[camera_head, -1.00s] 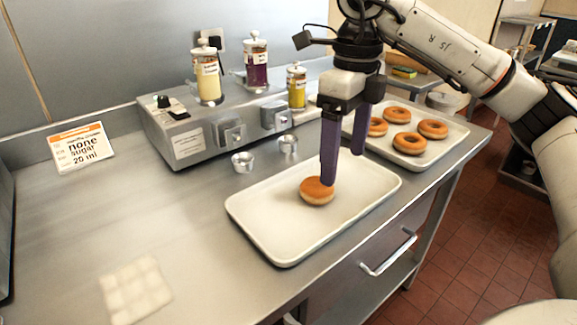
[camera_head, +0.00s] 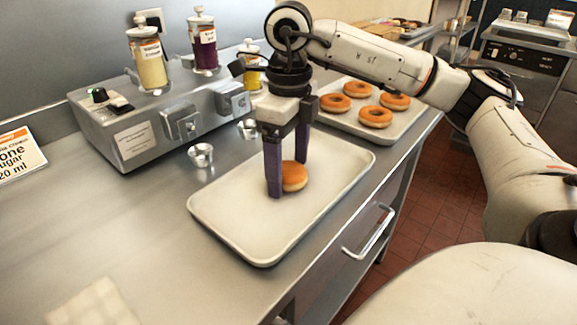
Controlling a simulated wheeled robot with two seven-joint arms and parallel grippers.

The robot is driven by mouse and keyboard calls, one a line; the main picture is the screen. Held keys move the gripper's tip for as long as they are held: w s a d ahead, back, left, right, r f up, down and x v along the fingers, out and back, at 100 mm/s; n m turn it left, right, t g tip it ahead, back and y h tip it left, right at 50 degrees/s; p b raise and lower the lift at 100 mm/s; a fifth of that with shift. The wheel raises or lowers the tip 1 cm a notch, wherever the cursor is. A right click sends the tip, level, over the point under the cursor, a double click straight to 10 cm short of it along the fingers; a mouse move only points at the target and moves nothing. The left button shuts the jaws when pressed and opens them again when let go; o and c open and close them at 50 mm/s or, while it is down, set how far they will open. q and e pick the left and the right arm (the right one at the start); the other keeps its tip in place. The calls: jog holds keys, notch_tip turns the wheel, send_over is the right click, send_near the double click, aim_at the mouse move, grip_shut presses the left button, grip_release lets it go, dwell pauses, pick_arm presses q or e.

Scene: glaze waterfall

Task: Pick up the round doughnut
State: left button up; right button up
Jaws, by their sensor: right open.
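The round doughnut (camera_head: 295,177) is golden brown with no visible hole and lies on the near white tray (camera_head: 232,217). My right gripper (camera_head: 288,180) points down over that tray with its purple fingers apart. One finger stands in front of the doughnut's left side, and the other is at its far right side. The doughnut sits between or right beside the fingers; I cannot tell if they touch it. Part of its left side is hidden by the near finger. My left gripper is not in view.
Several ring doughnuts (camera_head: 375,116) lie on a second tray (camera_head: 402,126) behind. A metal dispenser (camera_head: 150,125) with bottles stands at the back left, with two small metal cups (camera_head: 201,154) before it. A card (camera_head: 18,155) stands at far left.

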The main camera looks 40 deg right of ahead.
jog(key=shift+f, duration=0.4)
jog(key=c, duration=1.2)
jog(key=shift+o, duration=0.2)
jog(key=shift+r, duration=0.15)
